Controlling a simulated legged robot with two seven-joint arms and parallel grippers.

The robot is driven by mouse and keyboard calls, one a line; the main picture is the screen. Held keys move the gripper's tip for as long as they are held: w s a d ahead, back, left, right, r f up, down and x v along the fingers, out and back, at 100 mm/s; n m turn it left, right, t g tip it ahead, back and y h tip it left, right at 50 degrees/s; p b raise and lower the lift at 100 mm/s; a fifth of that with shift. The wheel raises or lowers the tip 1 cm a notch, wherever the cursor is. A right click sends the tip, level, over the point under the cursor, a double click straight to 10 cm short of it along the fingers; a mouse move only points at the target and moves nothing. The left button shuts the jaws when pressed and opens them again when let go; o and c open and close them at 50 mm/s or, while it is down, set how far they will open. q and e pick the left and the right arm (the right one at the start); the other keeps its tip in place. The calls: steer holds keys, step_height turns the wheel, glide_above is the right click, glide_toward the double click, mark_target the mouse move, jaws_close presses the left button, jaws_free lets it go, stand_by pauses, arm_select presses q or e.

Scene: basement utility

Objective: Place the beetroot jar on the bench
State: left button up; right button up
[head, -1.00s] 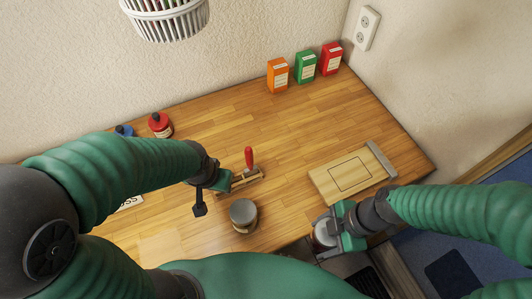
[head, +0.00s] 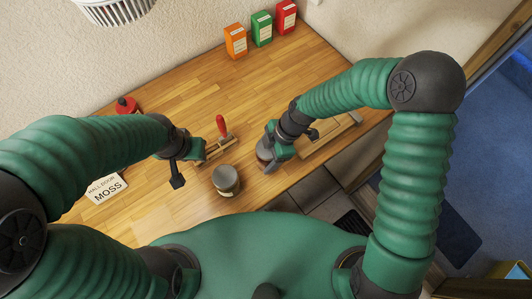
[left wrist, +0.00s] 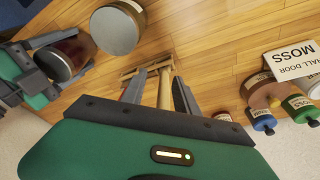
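A jar with dark red contents, which looks like the beetroot jar (head: 263,153), is in my right gripper (head: 271,150) near the front edge of the wooden bench (head: 200,100). The same jar shows in the left wrist view (left wrist: 76,50) with its grey lid towards the camera. The right fingers are closed around its side. I cannot tell whether its base touches the bench. A second grey-lidded jar (head: 226,180) stands on the bench between the grippers.
A wooden holder (head: 220,150) with a red-handled tool is close to both grippers. A wooden board (head: 325,140) lies behind the right arm. Orange (head: 236,41), green (head: 262,28) and red (head: 286,16) boxes stand at the back. A MOSS sign (head: 106,188) lies left. The bench middle is clear.

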steer(key=shift+w, duration=0.1)
steer(key=o, duration=1.4)
steer(key=shift+f, duration=0.1)
steer(key=o, duration=0.5)
steer(key=shift+a, duration=0.1)
